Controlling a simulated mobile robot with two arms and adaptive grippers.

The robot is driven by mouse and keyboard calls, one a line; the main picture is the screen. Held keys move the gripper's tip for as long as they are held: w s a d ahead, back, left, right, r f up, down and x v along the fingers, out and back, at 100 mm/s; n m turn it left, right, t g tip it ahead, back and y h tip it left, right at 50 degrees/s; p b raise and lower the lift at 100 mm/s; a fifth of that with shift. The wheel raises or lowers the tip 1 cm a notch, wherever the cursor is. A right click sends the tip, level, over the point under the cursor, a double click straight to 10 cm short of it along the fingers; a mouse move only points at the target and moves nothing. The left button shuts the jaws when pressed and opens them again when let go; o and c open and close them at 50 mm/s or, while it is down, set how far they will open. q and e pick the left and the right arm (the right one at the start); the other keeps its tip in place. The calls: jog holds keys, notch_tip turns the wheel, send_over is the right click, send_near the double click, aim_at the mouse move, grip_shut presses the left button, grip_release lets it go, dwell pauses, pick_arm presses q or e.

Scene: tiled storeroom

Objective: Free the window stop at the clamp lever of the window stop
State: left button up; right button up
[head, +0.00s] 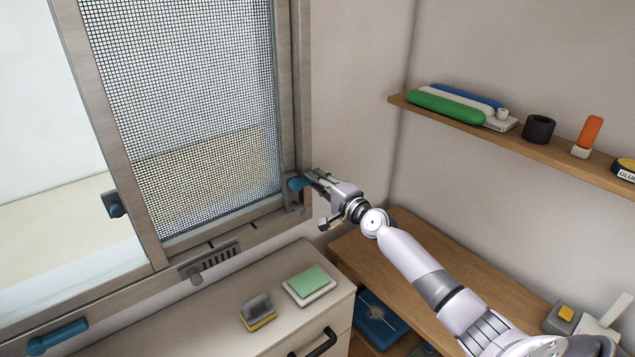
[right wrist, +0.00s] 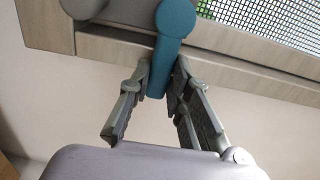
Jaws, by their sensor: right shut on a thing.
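The window stop (head: 294,205) is a grey block at the lower right corner of the window frame, beside the mesh screen. Its clamp lever (head: 296,184) is blue and points towards my right gripper (head: 312,179). In the right wrist view the blue lever (right wrist: 173,30) hangs down from a round grey body. Its lower end lies between the fingertips of my right gripper (right wrist: 165,82), which is shut on it. The fingers hide part of the lever in the head view. My left gripper is not in view.
Below the window, a cabinet top holds a brush (head: 258,311) and a green-topped pad (head: 309,283). A wooden shelf (head: 460,118) with several items is on the right wall. Another blue handle (head: 58,335) is at lower left. A wooden bench (head: 400,262) lies under my right arm.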

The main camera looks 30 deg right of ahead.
aim_at(305, 166)
jog(key=shift+r+n, duration=0.1)
jog(key=shift+n, duration=0.2)
grip_shut()
jog(key=r+n, duration=0.1)
jog(key=n, duration=0.1)
jog(key=r+n, duration=0.1)
jog(key=n, duration=0.1)
jog(key=shift+a, duration=0.2)
jog(key=n, duration=0.2)
jog(key=a+r+n, duration=0.1)
jog(key=shift+r+n, duration=0.25)
jog(key=shift+n, duration=0.15)
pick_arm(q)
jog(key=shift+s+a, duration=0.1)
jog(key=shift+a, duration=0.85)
pick_arm(e)
jog(key=shift+s+a+r+n, duration=0.1)
jog(key=shift+a+r+n, duration=0.2)
jog(key=shift+n, duration=0.55)
jog(key=shift+a+r+n, duration=0.15)
jog(key=shift+a+n, duration=0.2)
jog(key=shift+n, duration=0.5)
jog(key=o, duration=0.9)
grip_release()
jog(key=shift+r, duration=0.1)
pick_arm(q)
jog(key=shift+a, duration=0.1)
pick_arm(e)
jog(key=shift+s, duration=0.1)
